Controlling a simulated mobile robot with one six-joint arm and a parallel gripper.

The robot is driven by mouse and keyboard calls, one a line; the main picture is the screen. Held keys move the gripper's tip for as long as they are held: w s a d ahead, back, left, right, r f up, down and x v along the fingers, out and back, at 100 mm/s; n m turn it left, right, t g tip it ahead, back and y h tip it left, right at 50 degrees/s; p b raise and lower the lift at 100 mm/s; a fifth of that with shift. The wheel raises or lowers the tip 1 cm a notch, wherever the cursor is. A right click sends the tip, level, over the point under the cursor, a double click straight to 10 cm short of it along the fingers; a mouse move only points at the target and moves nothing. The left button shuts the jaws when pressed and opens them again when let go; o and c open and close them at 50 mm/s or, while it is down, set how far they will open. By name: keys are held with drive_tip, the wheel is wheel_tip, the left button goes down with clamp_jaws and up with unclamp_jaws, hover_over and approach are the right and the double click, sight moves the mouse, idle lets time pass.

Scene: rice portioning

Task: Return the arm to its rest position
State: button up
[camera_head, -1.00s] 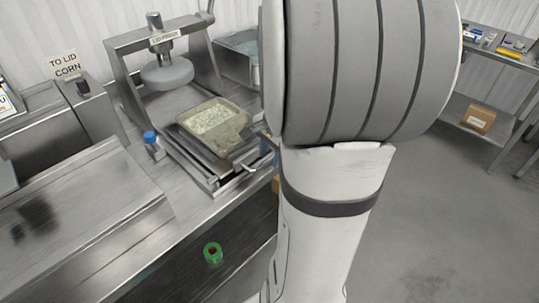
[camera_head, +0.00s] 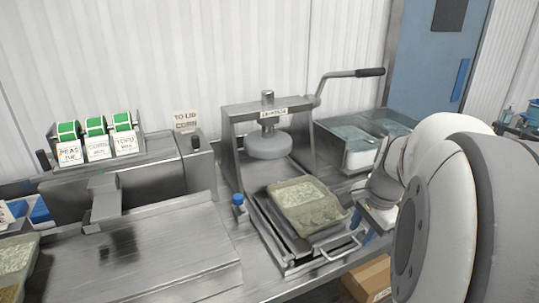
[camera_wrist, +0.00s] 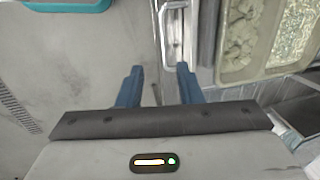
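My gripper (camera_wrist: 158,82) shows in the wrist view with its two blue fingers apart and nothing between them. It hangs over the floor, just beside the metal handle (camera_wrist: 172,30) of the lid press. In the head view my arm reaches in from the right, and the wrist is at the press's right side; the fingertips are mostly hidden there. A tray of food (camera_head: 306,205) sits tilted on the sliding plate of the lid press (camera_head: 268,150). The tray also shows in the wrist view (camera_wrist: 232,70).
A label dispenser (camera_head: 105,190) with several rolls is at left. A cardboard box (camera_head: 368,281) is below the counter. A teal bin (camera_wrist: 65,5) is on the floor.

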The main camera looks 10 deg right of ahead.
drive_tip(key=s+a+n, duration=0.3)
drive_tip(key=a+n, duration=0.5)
drive_tip(key=a, duration=0.1)
drive_tip(key=s+a+f+n, duration=0.1)
drive_tip(key=s+a+n, duration=0.3)
drive_tip(key=a+n, duration=0.4)
drive_tip(key=shift+a+f, duration=0.2)
drive_tip(key=shift+a, duration=0.3)
